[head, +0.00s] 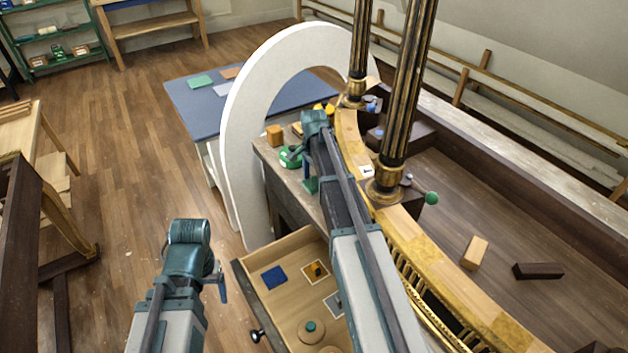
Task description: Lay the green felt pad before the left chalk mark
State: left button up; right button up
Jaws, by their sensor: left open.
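A flat green pad (200,82), which looks like the felt pad, lies on the blue tabletop (195,115) beyond the white arch. I cannot make out a chalk mark anywhere. My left gripper (214,280) is low at the left, open, over the floor beside the open drawer and far from the pad. My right gripper (308,178) hangs at the near end of the console, close to a green round object (289,157). My own arm partly hides its fingers, so its opening is unclear.
A white arch (236,130) stands between my arms and the blue table. Orange (231,72) and lavender (223,88) pads lie near the green one. The open drawer (290,246) holds a blue square (274,277) and other pieces. Gilt columns (403,90) rise at the right.

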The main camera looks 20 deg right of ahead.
aim_at(314, 183)
notch_tip(314, 183, up, 12)
jog(key=p, duration=1.2)
jog(key=shift+r, duration=0.15)
notch_tip(314, 183, down, 12)
jog(key=b, duration=1.2)
jog(key=shift+r, duration=0.1)
